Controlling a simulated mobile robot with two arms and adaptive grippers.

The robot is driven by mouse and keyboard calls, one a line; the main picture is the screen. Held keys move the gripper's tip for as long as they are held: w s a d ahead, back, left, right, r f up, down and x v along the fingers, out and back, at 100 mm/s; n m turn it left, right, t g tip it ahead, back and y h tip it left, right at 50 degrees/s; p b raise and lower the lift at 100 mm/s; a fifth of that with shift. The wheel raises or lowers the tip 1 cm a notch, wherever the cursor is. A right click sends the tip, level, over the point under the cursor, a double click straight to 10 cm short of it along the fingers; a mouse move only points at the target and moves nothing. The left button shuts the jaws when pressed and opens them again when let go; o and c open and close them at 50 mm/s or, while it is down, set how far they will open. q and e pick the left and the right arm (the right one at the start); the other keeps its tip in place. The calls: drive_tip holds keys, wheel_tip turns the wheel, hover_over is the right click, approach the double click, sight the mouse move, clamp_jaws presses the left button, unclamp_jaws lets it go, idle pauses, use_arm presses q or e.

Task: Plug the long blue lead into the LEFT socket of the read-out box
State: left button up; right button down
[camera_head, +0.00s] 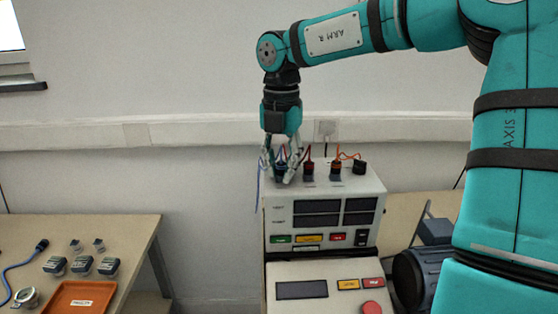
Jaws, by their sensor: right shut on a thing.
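My right gripper (280,170) points down over the top left of the read-out box (322,240). It is shut on a blue plug (280,164), which sits at the leftmost place on the box top, partly hidden by the fingers. A thin blue wire (258,190) hangs just left of the fingers. I cannot tell how deep the plug sits. Another blue lead (20,266) lies on the left table, with its dark connector end toward the right. My left gripper is not in view.
A red plug (308,167) and a dark plug with an orange wire (336,169) stand right of my gripper, then a black knob (359,168).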

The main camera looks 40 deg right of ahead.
sight(281, 163)
drive_tip(key=shift+m, duration=0.8)
drive_tip(key=c, duration=1.1)
unclamp_jaws()
drive_tip(key=shift+r, duration=0.1)
drive_tip(key=shift+r+p, duration=2)
drive_tip(key=shift+r, duration=0.45)
drive_tip(key=shift+r, duration=0.15)
wheel_tip(281, 163, up, 12)
drive_tip(key=shift+f, duration=0.15)
